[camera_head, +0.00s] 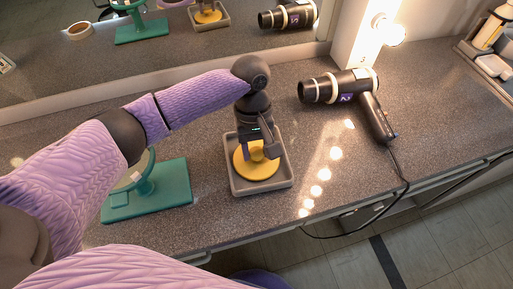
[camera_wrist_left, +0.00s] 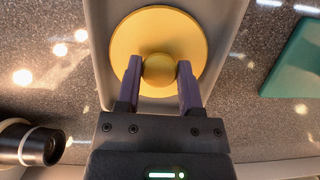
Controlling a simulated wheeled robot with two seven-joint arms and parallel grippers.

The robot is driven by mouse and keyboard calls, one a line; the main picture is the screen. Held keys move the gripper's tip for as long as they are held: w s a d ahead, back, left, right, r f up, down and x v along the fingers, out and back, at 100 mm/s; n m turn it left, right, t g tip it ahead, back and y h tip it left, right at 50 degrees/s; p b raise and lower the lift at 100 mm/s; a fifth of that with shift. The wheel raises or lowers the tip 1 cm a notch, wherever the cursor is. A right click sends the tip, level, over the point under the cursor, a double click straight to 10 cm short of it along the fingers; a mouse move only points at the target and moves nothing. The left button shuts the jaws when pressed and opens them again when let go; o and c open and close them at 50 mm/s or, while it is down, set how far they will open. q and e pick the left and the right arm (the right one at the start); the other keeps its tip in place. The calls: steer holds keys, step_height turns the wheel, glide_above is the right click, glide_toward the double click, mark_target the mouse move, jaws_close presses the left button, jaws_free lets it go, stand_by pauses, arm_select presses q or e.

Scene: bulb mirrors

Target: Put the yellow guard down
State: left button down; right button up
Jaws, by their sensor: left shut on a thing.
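The yellow guard (camera_head: 256,173) is a round disc with a ball-shaped knob on top. It lies flat within the outline of the grey tray (camera_head: 264,189) on the counter. In the left wrist view the guard (camera_wrist_left: 194,36) fills much of the width of the tray (camera_wrist_left: 97,22). My left gripper (camera_head: 265,150) is above the tray, pointing down. In the wrist view its two fingers (camera_wrist_left: 159,70) are shut on the knob from both sides. I cannot tell whether the disc touches the tray floor. My right gripper is not in view.
A teal stand with a round mirror (camera_head: 172,187) is left of the tray, partly behind my arm. A black hair dryer (camera_head: 346,87) lies to the right, its cord hanging over the front edge. A wall mirror (camera_head: 170,60) is behind. Counter between tray and dryer is clear.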

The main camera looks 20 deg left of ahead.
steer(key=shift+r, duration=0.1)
arm_select(q)
steer(key=shift+c, duration=1.2)
jaws_free()
steer(key=shift+f, duration=0.1)
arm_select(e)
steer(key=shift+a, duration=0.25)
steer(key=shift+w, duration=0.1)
arm_select(q)
steer(key=p+v, duration=0.4)
steer(key=v, duration=0.8)
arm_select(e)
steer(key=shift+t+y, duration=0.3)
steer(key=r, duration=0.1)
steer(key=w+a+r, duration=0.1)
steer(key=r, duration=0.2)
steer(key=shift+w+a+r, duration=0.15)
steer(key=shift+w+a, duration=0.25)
arm_select(q)
steer(key=shift+w, duration=0.1)
